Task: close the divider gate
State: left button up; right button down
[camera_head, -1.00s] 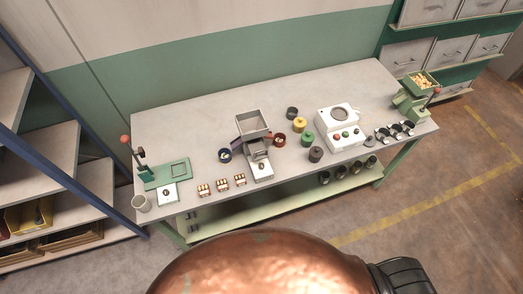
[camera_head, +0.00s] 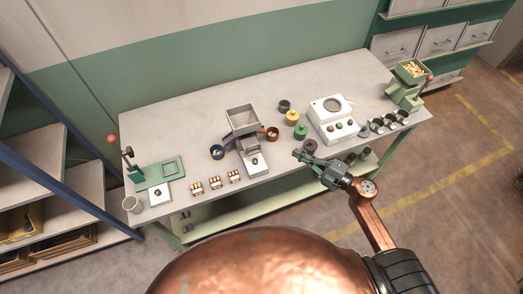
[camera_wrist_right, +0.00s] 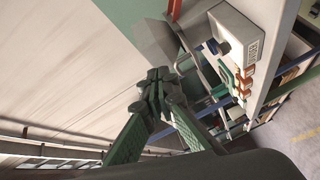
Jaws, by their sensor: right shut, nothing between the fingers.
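A grey hopper (camera_head: 242,119) stands at the middle of the workbench, with a purple chute (camera_head: 228,138) on its left and a red-brown chute (camera_head: 262,131) on its right. My left gripper is out of view.
A blue cup (camera_head: 217,152), a red-brown cup (camera_head: 272,134), a yellow pot (camera_head: 292,118) and a green pot (camera_head: 300,131) stand around the hopper. A white machine (camera_head: 333,117) is at the right. The back left is clear.

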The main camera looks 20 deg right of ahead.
jog(key=s+a+r+n+g+y, duration=0.1)
jog(key=s+a+n+g+y, duration=0.1)
jog(key=s+a+n+g, duration=0.25)
send_near(251, 147)
jog(key=a, duration=0.4)
jog(key=w, duration=0.1)
jog(key=w+f, duration=0.1)
jog(key=w, duration=0.1)
jog(key=shift+a+f+t+p, duration=0.25)
jog(key=shift+t+p, duration=0.1)
